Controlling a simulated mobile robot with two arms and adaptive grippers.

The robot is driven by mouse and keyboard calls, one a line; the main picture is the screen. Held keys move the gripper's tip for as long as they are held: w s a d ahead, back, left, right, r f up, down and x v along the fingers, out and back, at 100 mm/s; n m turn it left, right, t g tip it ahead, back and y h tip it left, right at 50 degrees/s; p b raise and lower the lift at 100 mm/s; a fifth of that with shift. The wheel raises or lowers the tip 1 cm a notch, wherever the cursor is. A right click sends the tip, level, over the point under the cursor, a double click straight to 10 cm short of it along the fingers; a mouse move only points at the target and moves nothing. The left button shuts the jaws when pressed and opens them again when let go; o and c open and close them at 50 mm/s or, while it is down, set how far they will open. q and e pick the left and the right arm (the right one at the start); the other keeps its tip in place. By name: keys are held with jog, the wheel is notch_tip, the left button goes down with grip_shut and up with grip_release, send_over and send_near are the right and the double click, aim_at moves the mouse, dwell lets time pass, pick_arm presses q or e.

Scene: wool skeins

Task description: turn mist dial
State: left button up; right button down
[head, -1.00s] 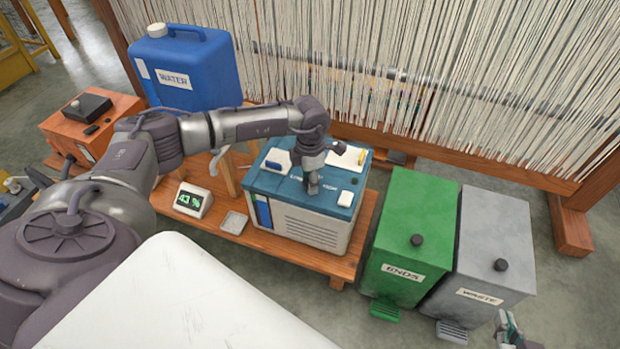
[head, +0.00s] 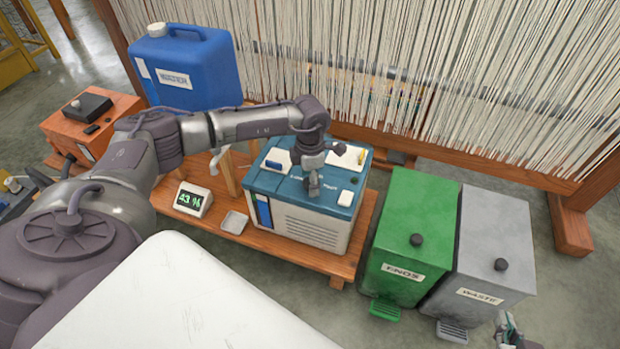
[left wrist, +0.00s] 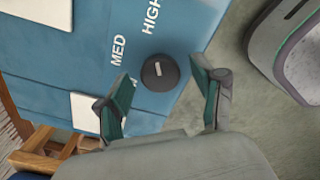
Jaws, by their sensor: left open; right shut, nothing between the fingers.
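The mist dial (left wrist: 160,71) is a dark round knob with a short pale mark, on the blue top of a humidifier box (head: 305,225). In the left wrist view, MED (left wrist: 118,50) is printed to its left and HIGH (left wrist: 150,17) above it. The mark runs roughly up and down in that view. My left gripper (head: 313,190) is over the box top. In the left wrist view its open fingers (left wrist: 158,80) are on either side of the dial, apart from it. In the head view the gripper hides the dial. My right gripper (head: 507,332) is shut and empty at the lower right.
The box stands on a low wooden platform (head: 265,247) with a 43 % display (head: 192,199) and a small tray (head: 234,222). A blue water jug (head: 195,75) stands behind. Green (head: 412,235) and grey (head: 487,245) bins stand to the right, a loom behind.

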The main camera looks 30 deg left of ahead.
pick_arm(q)
notch_tip(320, 180, up, 12)
dwell(0.6)
